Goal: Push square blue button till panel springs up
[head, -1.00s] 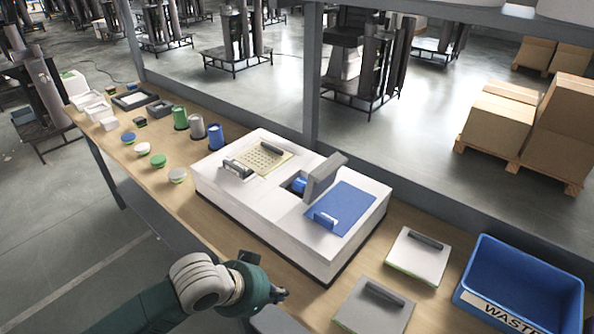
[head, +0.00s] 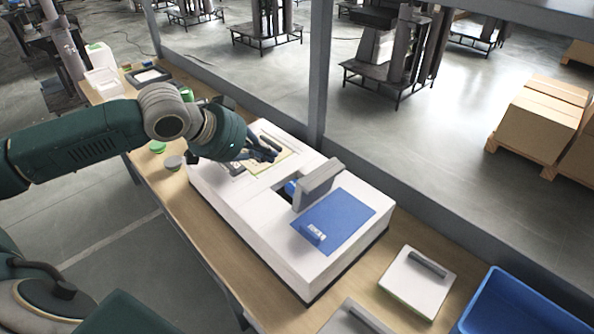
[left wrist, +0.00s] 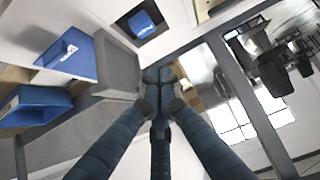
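The white machine box (head: 240,215) stands on the bench. In its top is a dark recess with a blue button (head: 291,187), partly hidden by a raised grey panel (head: 318,186). The left wrist view shows the button (left wrist: 142,24) as a square blue block in its recess, with the grey panel (left wrist: 117,66) beside it. My left gripper (head: 270,153) is over the box's far left part, above the yellowish plate, apart from the button. Its fingertips (left wrist: 159,76) are together and empty. My right gripper is out of view.
A grey post (head: 320,75) and rail rise behind the bench. A white plate with a handle (head: 418,280) lies right of the box, and a blue bin (head: 520,305) is at the lower right. Lidded jars and trays stand at the left, partly behind my arm.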

